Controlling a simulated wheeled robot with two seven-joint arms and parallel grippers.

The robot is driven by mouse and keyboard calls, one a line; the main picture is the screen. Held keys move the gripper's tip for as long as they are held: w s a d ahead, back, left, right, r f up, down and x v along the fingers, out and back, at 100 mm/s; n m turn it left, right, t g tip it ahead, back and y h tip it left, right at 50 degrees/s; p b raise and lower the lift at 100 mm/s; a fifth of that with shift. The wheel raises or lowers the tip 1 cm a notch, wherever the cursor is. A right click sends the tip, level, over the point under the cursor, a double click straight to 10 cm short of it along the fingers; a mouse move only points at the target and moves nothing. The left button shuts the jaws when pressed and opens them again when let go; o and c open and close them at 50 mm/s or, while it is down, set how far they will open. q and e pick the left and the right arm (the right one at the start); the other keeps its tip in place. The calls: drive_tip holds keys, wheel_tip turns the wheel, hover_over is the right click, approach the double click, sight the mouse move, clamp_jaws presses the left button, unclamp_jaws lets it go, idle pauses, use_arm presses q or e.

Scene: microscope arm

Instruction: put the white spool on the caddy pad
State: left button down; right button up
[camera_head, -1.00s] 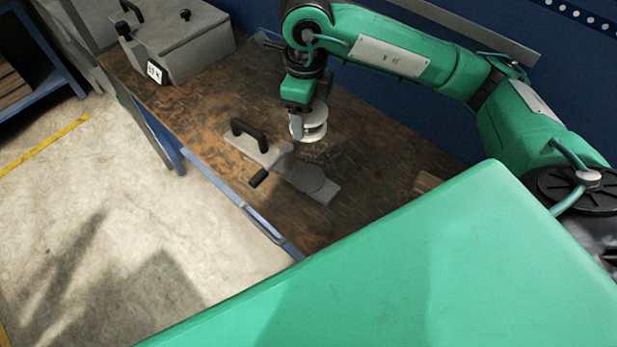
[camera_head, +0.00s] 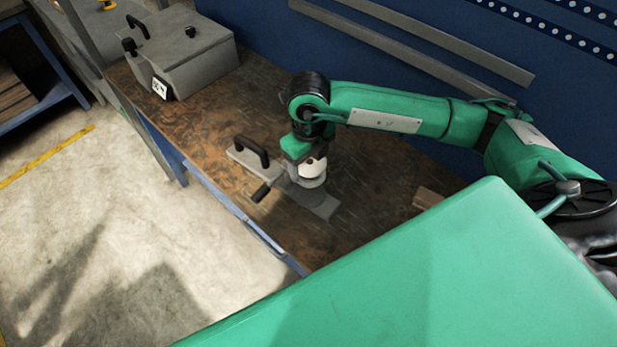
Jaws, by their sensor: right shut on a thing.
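The white spool (camera_head: 314,168) is upright in my right gripper (camera_head: 305,168), which is shut on it. The caddy (camera_head: 320,203) is a flat grey plate with a black arched handle (camera_head: 252,149) at its left end and a black knob (camera_head: 261,192) at its near side. The spool is over the right part of the plate, where the pad is, and covers much of the pad. I cannot tell whether the spool touches it. My left gripper is not in view.
A grey case (camera_head: 190,60) with a black handle stands at the table's far left. A small wooden block (camera_head: 427,197) lies right of the caddy. The brown tabletop (camera_head: 225,110) is clear between case and caddy. A blue wall is behind.

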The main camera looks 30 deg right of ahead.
sight(308, 173)
wheel_tip(308, 173, down, 4)
drive_tip(key=shift+f+p, duration=0.1)
drive_tip(key=shift+p, duration=0.25)
wheel_tip(308, 173, down, 3)
drive_tip(key=shift+f+p, duration=0.1)
drive_tip(key=shift+p, duration=0.4)
drive_tip(key=shift+f, duration=0.35)
drive_tip(key=shift+f, duration=0.1)
drive_tip(key=shift+f, duration=0.2)
drive_tip(key=o, duration=1)
drive_tip(key=shift+r, duration=0.1)
